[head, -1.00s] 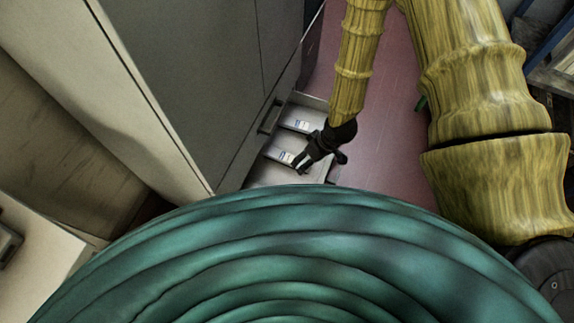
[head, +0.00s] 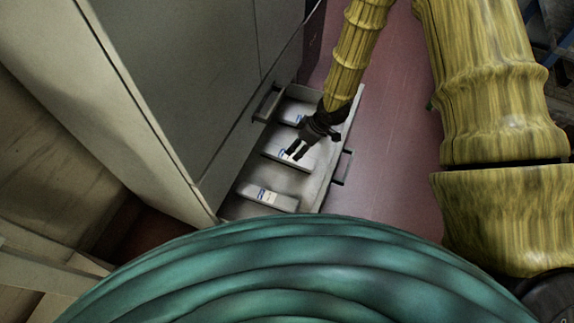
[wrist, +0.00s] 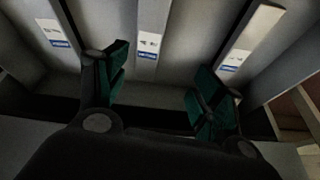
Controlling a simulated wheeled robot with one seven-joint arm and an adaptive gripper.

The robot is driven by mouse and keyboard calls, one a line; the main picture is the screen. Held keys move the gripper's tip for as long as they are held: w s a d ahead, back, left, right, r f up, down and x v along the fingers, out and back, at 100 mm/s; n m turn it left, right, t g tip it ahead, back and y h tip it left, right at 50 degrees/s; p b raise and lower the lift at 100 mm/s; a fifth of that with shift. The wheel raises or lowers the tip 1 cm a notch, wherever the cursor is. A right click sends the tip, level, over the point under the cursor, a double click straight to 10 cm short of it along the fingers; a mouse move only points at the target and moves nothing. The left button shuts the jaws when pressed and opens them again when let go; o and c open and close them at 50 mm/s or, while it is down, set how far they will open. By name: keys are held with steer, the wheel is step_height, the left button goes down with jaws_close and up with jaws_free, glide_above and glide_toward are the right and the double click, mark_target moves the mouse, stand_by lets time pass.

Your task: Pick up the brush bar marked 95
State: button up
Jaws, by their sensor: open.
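Three pale bars with white and blue labels lie apart in an open drawer. In the head view they are a far bar (head: 291,113), a middle bar (head: 274,153) and a near bar (head: 267,196). The wrist view shows a left bar (wrist: 56,38), a middle bar (wrist: 150,38) and a right bar (wrist: 240,42). The label markings are too small to read, so I cannot tell which is 95. My gripper (head: 295,150) is open and empty over the middle bar. In the wrist view, that bar lies between the green-padded fingers of my gripper (wrist: 158,85), beyond their tips.
The grey drawer (head: 316,196) stands out from a tall grey cabinet (head: 200,70), with a dark handle (head: 343,167) on its front. Its walls surround the bars closely. Clear reddish floor (head: 390,150) lies to the right of the drawer.

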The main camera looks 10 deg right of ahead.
mark_target(287, 156)
steer(key=shift+n, duration=0.6)
steer(key=w+f+b, duration=0.1)
steer(key=b, duration=0.1)
steer(key=w+f+b, duration=0.2)
steer(key=shift+w+d+f, duration=0.1)
steer(key=shift+f, duration=0.2)
steer(key=b+x, duration=0.2)
steer(key=x, duration=0.3)
steer(key=shift+f, duration=0.2)
steer(key=shift+s+b+x, duration=0.15)
steer(key=shift+b+x, duration=1)
steer(key=shift+x, duration=0.2)
steer(key=shift+s+b+x, duration=0.1)
steer(key=shift+b+x, duration=1.05)
steer(key=shift+x, duration=0.15)
steer(key=c, duration=1.3)
